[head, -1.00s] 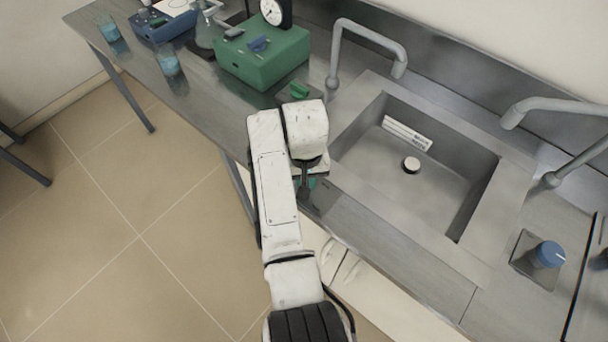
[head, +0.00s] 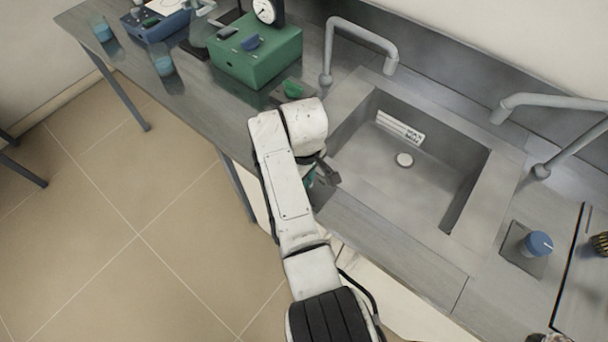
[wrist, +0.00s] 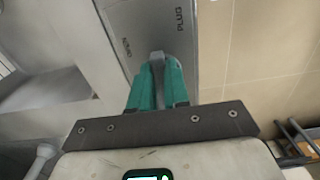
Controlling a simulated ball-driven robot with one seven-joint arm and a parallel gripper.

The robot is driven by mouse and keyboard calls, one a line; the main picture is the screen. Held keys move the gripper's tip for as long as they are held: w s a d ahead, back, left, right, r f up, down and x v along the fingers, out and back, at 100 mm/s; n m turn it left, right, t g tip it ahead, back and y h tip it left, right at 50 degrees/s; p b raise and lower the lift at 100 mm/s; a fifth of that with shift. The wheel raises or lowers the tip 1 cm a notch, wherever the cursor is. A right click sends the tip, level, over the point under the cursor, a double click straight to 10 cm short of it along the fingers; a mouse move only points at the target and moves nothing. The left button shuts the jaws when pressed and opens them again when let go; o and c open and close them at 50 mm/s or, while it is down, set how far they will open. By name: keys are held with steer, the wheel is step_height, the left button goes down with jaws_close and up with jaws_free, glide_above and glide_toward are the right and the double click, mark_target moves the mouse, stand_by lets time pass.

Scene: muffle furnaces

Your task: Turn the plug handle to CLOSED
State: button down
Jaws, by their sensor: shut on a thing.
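In the wrist view my gripper (wrist: 158,75) has teal fingers, closed on the grey plug handle (wrist: 157,56). Only the handle's tip shows between and beyond the fingers; the rest is hidden by them. The handle sits on a grey plate (wrist: 150,20) that reads PLUG on the right; smaller lettering on the left is too small to read surely. In the head view my gripper (head: 311,178) is at the counter's front edge, left of the sink, mostly hidden under my white arm.
A green box (head: 257,62) with a gauge (head: 266,11) stands behind my arm, with a small green knob (head: 292,88) near it. Grey taps (head: 358,32) rise behind the sink. A blue knob (head: 538,244) stands at right.

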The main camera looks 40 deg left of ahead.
steer(key=shift+a+r, duration=0.1)
stand_by(0.5)
steer(key=c, duration=1.1)
jaws_free()
step_height(320, 180, up, 11)
steer(key=shift+b, duration=0.45)
steer(key=shift+f, duration=0.2)
